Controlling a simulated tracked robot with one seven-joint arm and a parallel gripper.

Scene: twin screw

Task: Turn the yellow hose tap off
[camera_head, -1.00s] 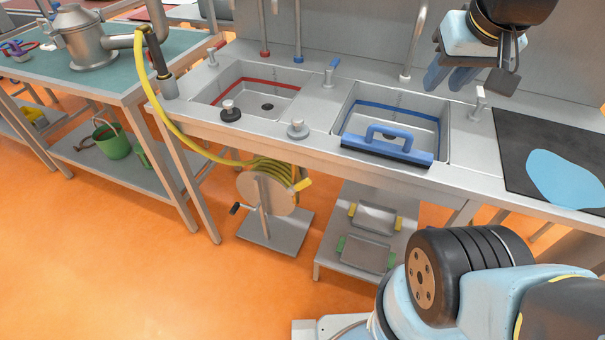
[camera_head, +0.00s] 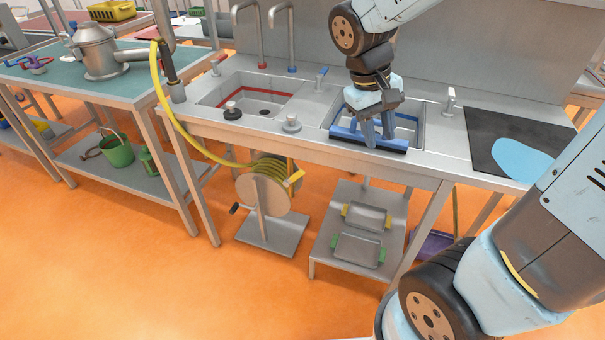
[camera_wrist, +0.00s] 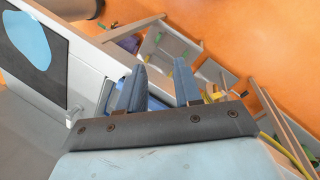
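A yellow hose (camera_head: 180,140) runs from an upright metal spout at the sink counter's left end down to a reel (camera_head: 265,193) under the counter. A small yellow piece (camera_head: 299,176) sticks out at the reel's right side. I cannot tell whether it is the tap or how it is set. My gripper (camera_head: 378,136) points down over the right sink, far right of the hose. Its two blue fingers are apart with nothing clearly held, also in the wrist view (camera_wrist: 157,80).
A low stand with trays (camera_head: 358,247) is under the counter. Orange floor in front of the reel is clear.

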